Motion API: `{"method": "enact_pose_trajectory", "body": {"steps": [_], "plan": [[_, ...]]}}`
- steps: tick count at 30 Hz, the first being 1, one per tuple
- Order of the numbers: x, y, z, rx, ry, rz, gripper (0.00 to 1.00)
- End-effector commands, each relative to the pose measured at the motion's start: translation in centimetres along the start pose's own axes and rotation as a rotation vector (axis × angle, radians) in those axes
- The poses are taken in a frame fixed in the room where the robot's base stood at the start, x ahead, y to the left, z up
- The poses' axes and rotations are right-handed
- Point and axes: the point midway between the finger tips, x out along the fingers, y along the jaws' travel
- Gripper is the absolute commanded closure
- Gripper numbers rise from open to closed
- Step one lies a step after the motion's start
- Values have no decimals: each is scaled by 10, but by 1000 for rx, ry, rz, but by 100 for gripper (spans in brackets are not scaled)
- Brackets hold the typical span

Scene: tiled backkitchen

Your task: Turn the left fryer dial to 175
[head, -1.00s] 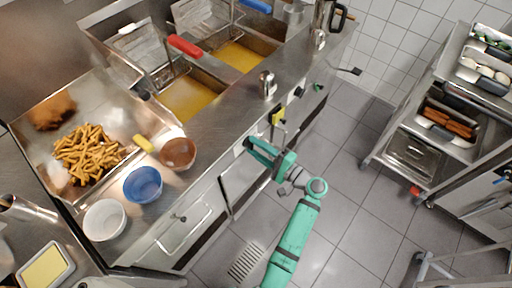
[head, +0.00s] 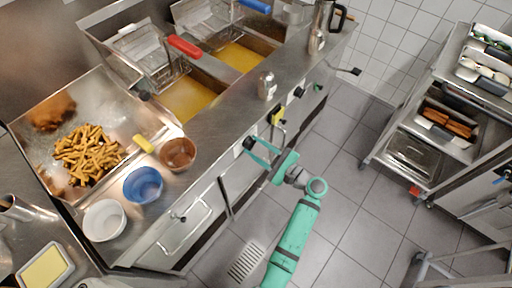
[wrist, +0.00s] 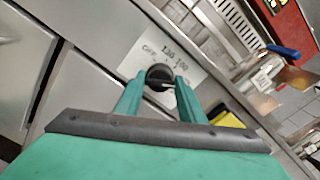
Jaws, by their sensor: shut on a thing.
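The left fryer dial (head: 249,143) is a small black knob on the fryer's front panel. In the wrist view the dial (wrist: 160,76) sits between my fingertips, in front of a white label (wrist: 178,58) with "OFF", "130" and "190" readable. The pointer mark and the 175 mark cannot be made out. My teal gripper (head: 262,152) reaches the panel from the front. In the wrist view both fingers of my gripper (wrist: 159,88) are shut on the dial, one on each side.
A yellow part (head: 278,116) is on the panel right of the dial, with another dark knob (head: 303,91) further right. Fryer baskets with red (head: 185,45) and blue handles stand above the oil. Bowls stand on the counter at left. A rack (head: 440,110) stands at right; the floor between is clear.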

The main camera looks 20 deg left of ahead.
Motion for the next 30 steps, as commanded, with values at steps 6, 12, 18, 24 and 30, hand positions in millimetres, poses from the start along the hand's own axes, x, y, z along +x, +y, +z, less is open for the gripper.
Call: {"method": "enact_pose_trajectory", "body": {"steps": [6, 12, 18, 24, 30], "plan": [[-2, 0, -2, 33, 4, -3, 86], [-2, 0, -2, 36, 4, -3, 86], [-2, 0, -2, 36, 4, -3, 59], [-1, 0, -1, 35, 3, -2, 48], [-3, 0, -1, 34, 2, -1, 48]]}}
